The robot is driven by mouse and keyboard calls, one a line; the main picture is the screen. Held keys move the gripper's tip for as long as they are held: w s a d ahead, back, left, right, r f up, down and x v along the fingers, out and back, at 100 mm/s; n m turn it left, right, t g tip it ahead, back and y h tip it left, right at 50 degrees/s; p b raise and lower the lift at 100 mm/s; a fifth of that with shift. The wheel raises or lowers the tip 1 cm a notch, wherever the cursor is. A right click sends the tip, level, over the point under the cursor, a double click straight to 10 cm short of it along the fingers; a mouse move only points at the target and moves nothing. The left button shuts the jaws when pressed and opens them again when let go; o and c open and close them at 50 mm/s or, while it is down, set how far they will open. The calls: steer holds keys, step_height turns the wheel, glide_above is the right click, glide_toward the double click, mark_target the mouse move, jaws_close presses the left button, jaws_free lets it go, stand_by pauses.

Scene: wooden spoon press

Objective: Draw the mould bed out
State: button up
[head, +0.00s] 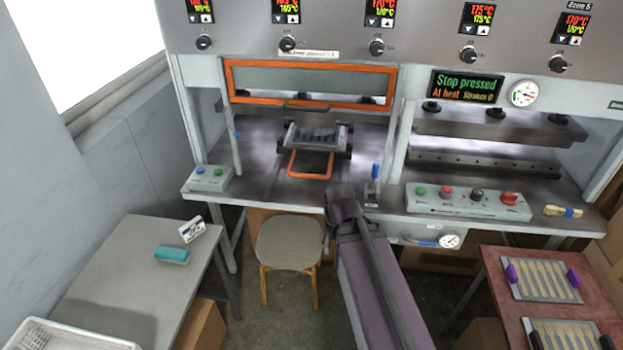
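The mould bed (318,136) is a dark plate with a pale rim, sitting inside the left press bay. An orange loop handle (310,165) sticks out from its front over the dark worktop. The orange-framed guard (310,68) is above the bed, leaving the bed and handle visible below it. My arm reaches in from the bottom, and its dark end (343,206) is in front of the worktop edge, right of and nearer than the handle, apart from it in the picture. The gripper's fingers cannot be made out.
A stool (289,242) stands before the press. A grey side table (125,282) is at left. A red table (497,288) with spoon trays is at right. A control box (467,203) sits on the right worktop; the display (466,87) reads "Stop pressed", "At heat".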

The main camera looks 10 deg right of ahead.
steer(key=w+d+f+n+t+h+b, duration=0.2)
steer(key=w+f+h+b, duration=0.2)
steer(key=w+f+b, duration=0.45)
steer(key=n+t+h+b, duration=0.6)
steer(key=n+t+b, duration=0.3)
steer(key=b, duration=0.8)
glide_toward(307, 177)
steer(key=s, duration=0.3)
steer(key=shift+a+f+m+t, duration=0.3)
steer(key=shift+a+f+m, duration=0.05)
steer(key=shift+m, duration=0.05)
steer(key=shift+w+a+r+n, duration=0.2)
steer(key=shift+w+a+n, duration=0.15)
steer(key=shift+a, duration=0.1)
steer(key=shift+d, duration=0.1)
steer(key=x, duration=0.4)
steer(key=b+x, duration=0.1)
steer(key=x, duration=0.4)
steer(key=b+x, duration=0.1)
steer(key=x, duration=0.3)
steer(key=shift+w+d+r, duration=0.2)
steer(key=shift+w, duration=0.15)
